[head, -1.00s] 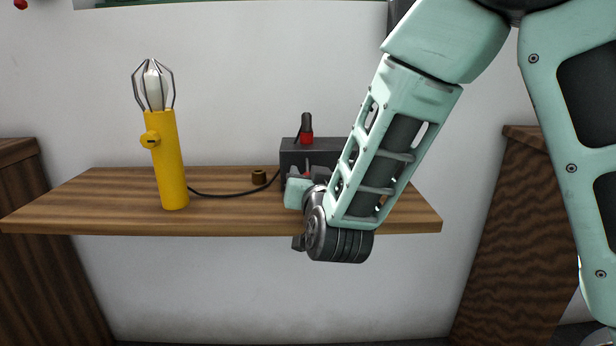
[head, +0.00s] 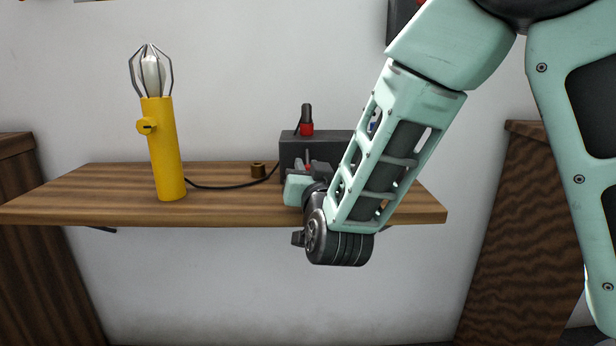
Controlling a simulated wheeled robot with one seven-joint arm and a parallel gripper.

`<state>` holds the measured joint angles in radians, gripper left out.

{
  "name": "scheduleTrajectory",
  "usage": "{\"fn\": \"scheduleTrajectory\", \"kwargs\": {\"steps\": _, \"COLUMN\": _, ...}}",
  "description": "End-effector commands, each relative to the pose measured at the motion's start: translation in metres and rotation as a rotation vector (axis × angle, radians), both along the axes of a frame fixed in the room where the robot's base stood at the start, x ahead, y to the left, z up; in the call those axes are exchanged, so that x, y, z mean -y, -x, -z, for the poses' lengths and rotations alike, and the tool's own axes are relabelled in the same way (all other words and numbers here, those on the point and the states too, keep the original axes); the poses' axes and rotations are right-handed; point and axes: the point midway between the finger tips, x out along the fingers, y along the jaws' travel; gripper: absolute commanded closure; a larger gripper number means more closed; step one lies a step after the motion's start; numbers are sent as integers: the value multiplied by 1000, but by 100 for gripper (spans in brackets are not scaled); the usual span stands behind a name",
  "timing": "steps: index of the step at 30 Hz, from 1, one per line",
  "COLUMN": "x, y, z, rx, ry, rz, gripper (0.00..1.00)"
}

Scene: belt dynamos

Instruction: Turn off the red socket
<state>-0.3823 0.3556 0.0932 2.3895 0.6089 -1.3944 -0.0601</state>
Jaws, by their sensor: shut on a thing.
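A dark grey box (head: 299,146) stands on the wooden shelf. On its top is the red socket (head: 306,130) with a black plug standing upright in it. A small grey lever with a red base (head: 308,161) shows at the box's front below that socket. My gripper (head: 311,171) is at the front of the box, shut on this lever as far as I can see. Its fingers are small and partly hidden by the teal hand and wrist. My arm hides the right part of the box. A bit of blue (head: 373,127) shows behind the arm.
A yellow work lamp (head: 165,150) stands on the shelf (head: 90,205) at left, and a black cable (head: 225,187) runs from it to the box. Wooden cabinets flank the shelf.

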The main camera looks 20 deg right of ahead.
Motion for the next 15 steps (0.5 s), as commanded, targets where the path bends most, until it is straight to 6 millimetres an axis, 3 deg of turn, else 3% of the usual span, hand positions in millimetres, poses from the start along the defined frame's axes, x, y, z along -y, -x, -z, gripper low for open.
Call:
{"fn": "scheduleTrajectory", "kwargs": {"steps": 5, "x": 0, "y": 0, "z": 0, "rx": -2, "ry": 1, "rz": 1, "gripper": 100}}
{"fn": "scheduleTrajectory", "kwargs": {"steps": 6, "x": 0, "y": 0, "z": 0, "rx": -3, "ry": 0, "rz": 1, "gripper": 70}}
{"fn": "scheduleTrajectory", "kwargs": {"steps": 7, "x": 0, "y": 0, "z": 0, "rx": -3, "ry": 0, "rz": 1, "gripper": 62}}
{"fn": "scheduleTrajectory", "kwargs": {"steps": 15, "x": 0, "y": 0, "z": 0, "rx": -3, "ry": 0, "rz": 1, "gripper": 62}}
